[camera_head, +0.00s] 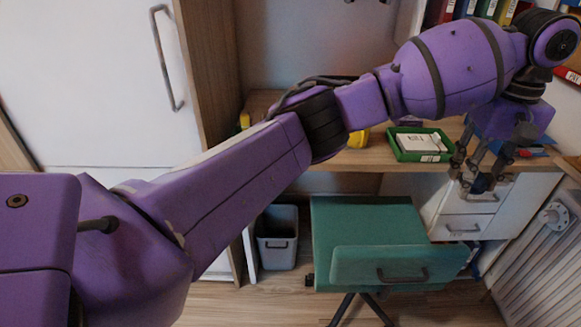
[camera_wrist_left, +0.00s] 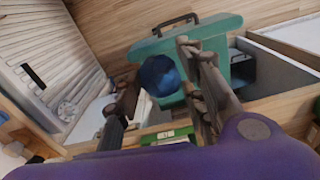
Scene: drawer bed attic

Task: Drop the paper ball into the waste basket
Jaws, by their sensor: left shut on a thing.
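The paper ball (camera_wrist_left: 159,75) is dark blue and round, and it sits between the fingertips of my left gripper (camera_wrist_left: 160,85) in the left wrist view. In the head view my left gripper (camera_head: 474,184) points down at the right, in front of the white drawers and beyond the chair. It is shut on the ball, which shows there only as a small dark shape. The waste basket (camera_head: 277,253) is grey and stands upright on the floor under the desk, well left of the gripper and left of the chair. My right gripper is not in view.
A green chair (camera_head: 375,225) stands between the basket and the gripper. The wooden desk (camera_head: 370,157) holds a green tray (camera_head: 397,143). White drawers (camera_head: 485,212) and a radiator (camera_head: 545,260) are at right. A white cabinet (camera_head: 85,75) stands at left.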

